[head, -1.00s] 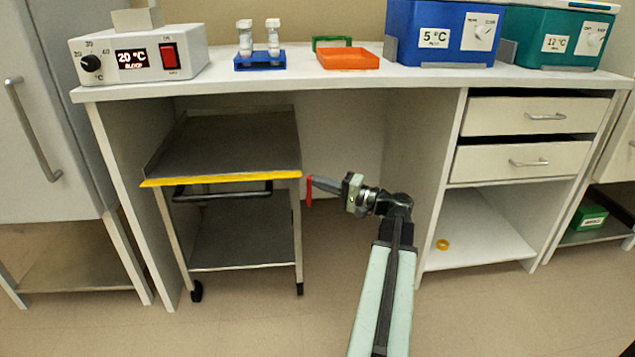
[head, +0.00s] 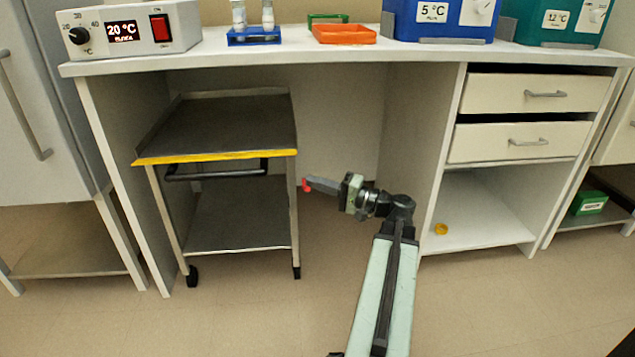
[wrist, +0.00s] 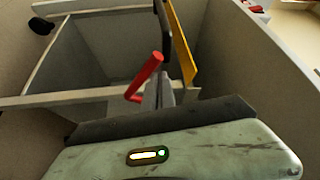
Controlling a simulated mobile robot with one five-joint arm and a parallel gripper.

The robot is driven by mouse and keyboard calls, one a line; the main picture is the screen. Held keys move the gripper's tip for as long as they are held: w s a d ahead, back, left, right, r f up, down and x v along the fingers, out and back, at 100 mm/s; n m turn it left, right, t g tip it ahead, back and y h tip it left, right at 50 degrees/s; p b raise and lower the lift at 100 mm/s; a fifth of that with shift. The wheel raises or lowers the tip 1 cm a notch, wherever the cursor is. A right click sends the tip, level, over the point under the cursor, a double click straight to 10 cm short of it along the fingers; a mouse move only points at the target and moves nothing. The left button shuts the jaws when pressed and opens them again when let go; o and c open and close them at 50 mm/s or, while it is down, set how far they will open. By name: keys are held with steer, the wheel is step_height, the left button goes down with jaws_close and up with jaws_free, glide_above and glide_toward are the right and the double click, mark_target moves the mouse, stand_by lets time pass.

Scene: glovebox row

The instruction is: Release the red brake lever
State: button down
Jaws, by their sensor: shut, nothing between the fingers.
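The red brake lever (head: 306,186) is on the right side of the wheeled cart (head: 215,154), near its right front post. In the head view only a short red piece shows at my fingertips. In the wrist view the lever (wrist: 145,77) is a red bar with a bend, slanting up to the right, just left of my fingers. My gripper (head: 311,183) is shut and empty, with its fingertips beside the lever. In the wrist view the gripper (wrist: 162,82) seems very close to the lever; whether they touch I cannot tell.
The cart stands under the white bench (head: 340,57), with a yellow front edge and a black handle (head: 215,171). A bench panel (head: 408,150) stands right of my arm, with drawers (head: 520,142) beyond. The floor in front is clear.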

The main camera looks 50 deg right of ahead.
steer(key=shift+a+f, duration=0.15)
steer(key=shift+f, duration=0.15)
steer(key=shift+r, duration=0.1)
